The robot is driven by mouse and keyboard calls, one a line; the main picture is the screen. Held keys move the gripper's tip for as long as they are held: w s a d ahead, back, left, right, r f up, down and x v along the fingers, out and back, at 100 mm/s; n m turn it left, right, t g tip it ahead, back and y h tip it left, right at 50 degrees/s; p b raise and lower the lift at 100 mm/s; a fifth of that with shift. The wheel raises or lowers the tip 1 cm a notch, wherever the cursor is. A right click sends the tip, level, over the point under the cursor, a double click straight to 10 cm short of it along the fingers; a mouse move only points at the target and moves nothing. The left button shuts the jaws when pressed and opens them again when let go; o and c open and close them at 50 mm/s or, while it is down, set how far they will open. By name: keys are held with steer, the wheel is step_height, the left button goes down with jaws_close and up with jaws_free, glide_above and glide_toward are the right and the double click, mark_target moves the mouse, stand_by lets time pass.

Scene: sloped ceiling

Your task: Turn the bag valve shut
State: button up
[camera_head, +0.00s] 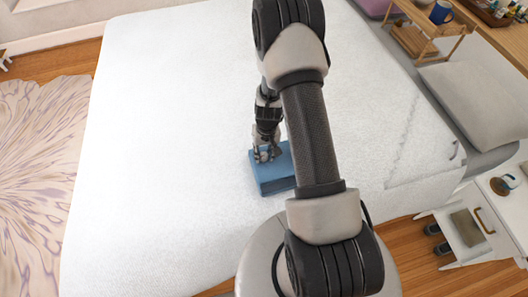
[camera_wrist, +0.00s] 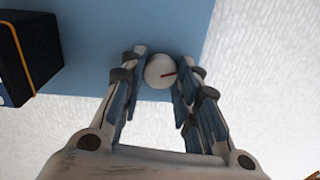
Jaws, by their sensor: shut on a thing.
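The blue bag also shows in the head view (camera_head: 275,172), lying on the white bed. My gripper (camera_head: 266,156) comes down over its top there, and my arm hides part of the bag. The knob cannot be made out in the head view.
A black box-like thing with an orange band (camera_wrist: 25,45) is left of the knob in the wrist view. The white bed (camera_head: 160,120) is largely clear. A grey pillow (camera_head: 478,100) and a white side table (camera_head: 485,215) are at the right.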

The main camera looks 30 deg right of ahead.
mark_target(266, 156)
steer(key=shift+m+p, duration=0.45)
steer(key=shift+m, duration=1.55)
steer(key=o, duration=1.1)
steer(key=shift+r, duration=0.1)
steer(key=r, duration=1.2)
steer(key=shift+s+d, duration=0.25)
steer(key=shift+s, duration=0.05)
